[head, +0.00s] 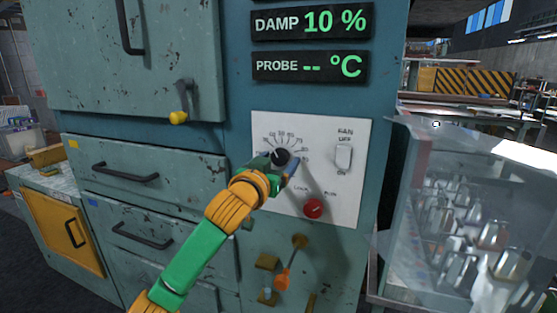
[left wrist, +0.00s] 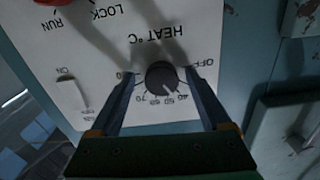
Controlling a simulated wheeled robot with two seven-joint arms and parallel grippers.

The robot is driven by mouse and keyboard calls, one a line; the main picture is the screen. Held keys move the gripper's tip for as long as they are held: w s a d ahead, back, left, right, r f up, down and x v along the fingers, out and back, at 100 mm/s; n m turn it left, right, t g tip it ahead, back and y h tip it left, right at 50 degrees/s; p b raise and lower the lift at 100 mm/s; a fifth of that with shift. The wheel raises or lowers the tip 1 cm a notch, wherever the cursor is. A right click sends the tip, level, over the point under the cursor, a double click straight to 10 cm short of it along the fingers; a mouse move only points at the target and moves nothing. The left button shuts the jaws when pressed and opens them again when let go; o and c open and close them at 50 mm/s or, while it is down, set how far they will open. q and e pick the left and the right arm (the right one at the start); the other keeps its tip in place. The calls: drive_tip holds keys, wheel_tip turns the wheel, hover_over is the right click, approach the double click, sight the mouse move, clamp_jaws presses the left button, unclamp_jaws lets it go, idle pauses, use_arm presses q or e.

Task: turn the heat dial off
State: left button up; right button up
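The heat dial (head: 280,157) is a round black knob on the white control panel (head: 344,192). In the left wrist view the panel appears upside down, and the dial (left wrist: 162,78) sits below the HEAT °C label, with OFF at its right. A light mark on the dial points to the lower right, near the low numbers by 40. My left gripper (head: 276,167) is at the dial. In the left wrist view its fingers (left wrist: 158,76) stand open on either side of the dial, with small gaps visible. My right gripper is not in view.
A red knob (head: 313,208) and a fan switch (head: 344,157) share the panel. Displays above read DAMP 10 % (head: 310,21) and PROBE -- °C (head: 309,66). An orange-handled lever (head: 283,278) is below. A clear case (head: 470,215) with metal parts stands at right.

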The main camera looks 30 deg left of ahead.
use_arm(q)
drive_tip(key=shift+s+a, duration=0.1)
clamp_jaws()
drive_tip(key=n, duration=0.3)
drive_tip(key=n+p, duration=0.1)
drive_tip(key=n, duration=0.1)
drive_tip(key=shift+r+n, duration=0.15)
drive_tip(key=shift+n, duration=0.25)
drive_tip(key=n+p, duration=0.2)
drive_tip(key=n, duration=0.1)
drive_tip(key=shift+n, duration=0.3)
drive_tip(key=shift+n+p, duration=0.9)
drive_tip(key=shift+n, duration=1)
